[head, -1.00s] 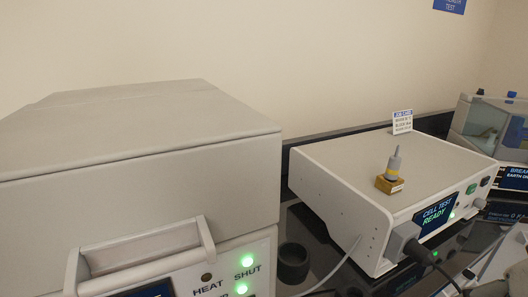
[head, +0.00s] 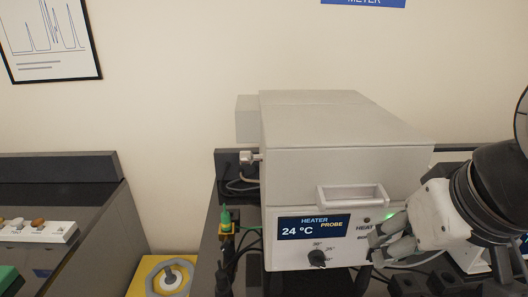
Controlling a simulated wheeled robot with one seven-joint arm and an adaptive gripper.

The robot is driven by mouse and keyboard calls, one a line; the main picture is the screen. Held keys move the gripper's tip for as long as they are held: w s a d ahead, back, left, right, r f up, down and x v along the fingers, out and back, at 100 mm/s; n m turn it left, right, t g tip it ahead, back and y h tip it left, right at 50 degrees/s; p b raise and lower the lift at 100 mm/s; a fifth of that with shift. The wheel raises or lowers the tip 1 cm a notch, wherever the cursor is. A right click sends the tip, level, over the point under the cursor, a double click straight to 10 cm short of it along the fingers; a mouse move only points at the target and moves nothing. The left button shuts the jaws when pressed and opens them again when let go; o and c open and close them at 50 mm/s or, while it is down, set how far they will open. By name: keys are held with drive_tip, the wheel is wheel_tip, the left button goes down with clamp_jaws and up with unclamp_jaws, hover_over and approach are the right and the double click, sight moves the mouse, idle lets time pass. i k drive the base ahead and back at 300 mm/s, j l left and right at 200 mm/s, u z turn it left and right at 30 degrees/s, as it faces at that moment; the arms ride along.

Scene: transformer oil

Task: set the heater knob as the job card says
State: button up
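The heater (head: 345,120) is a large pale box with a handle (head: 352,195) on its front. Its display (head: 311,227) reads "HEATER 24 °C PROBE". The black heater knob (head: 318,258) sits below the display, with small scale marks around its upper side; its exact setting is too small to read. My gripper (head: 378,243) is in front of the heater's right front, to the right of the knob and apart from it. Its fingers point left and are seen at an angle, so their opening is unclear. The job card is not in view now.
A green light (head: 388,216) glows on the panel beside my gripper. Cables and a green plug (head: 226,218) hang left of the heater. A dark bench (head: 70,205) stands at the left, with a yellow fixture (head: 165,277) between. The space before the knob looks clear.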

sight(316, 257)
drive_tip(key=k+j, duration=0.1)
drive_tip(key=k, duration=0.35)
drive_tip(key=k+j, duration=0.15)
drive_tip(key=k, duration=0.3)
